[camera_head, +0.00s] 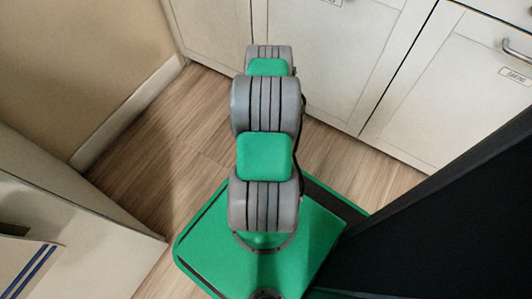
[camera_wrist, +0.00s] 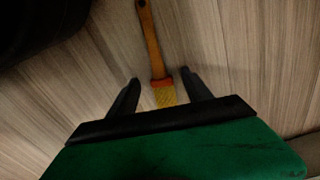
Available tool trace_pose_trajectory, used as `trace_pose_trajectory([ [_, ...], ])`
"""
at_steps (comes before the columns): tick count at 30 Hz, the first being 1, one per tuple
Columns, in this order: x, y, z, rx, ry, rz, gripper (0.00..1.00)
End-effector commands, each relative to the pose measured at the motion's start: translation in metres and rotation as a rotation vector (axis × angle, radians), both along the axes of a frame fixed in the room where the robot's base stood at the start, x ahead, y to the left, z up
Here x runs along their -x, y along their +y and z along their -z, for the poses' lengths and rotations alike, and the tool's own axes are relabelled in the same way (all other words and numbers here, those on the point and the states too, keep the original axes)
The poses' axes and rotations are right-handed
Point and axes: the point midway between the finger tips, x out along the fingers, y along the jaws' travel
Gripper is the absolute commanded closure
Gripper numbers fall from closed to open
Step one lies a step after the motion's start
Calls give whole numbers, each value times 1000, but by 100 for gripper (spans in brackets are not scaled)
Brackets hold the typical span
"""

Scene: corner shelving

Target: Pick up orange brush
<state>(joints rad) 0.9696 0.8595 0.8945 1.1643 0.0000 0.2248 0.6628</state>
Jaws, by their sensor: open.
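The orange brush (camera_wrist: 152,45) shows in the wrist view, lying on the wood-look floor. Its orange handle runs toward the top edge, with a red-orange collar and yellow bristles at the lower end. My gripper (camera_wrist: 158,78) is open, with one dark finger on each side of the brush near the collar. The fingers appear apart from the brush; the height between them and the floor is hard to tell. The lower end of the bristles is hidden behind my gripper's body. In the head view the brush and gripper are hidden behind my arm.
White cabinets (camera_head: 400,100) with labels stand at the back and right. A beige wall with a pale skirting board (camera_head: 128,110) is at the left. A pale cabinet (camera_head: 60,215) stands at the lower left. Bare floor (camera_head: 165,140) lies between them.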

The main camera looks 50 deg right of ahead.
Motion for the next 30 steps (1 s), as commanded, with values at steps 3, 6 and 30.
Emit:
trace_pose_trajectory([
  [3,-1,-1,6,2,-2,-1,42],
  [6,-1,-1,5,2,-1,-1,42],
  [30,-1,-1,4,1,-1,-1,100],
])
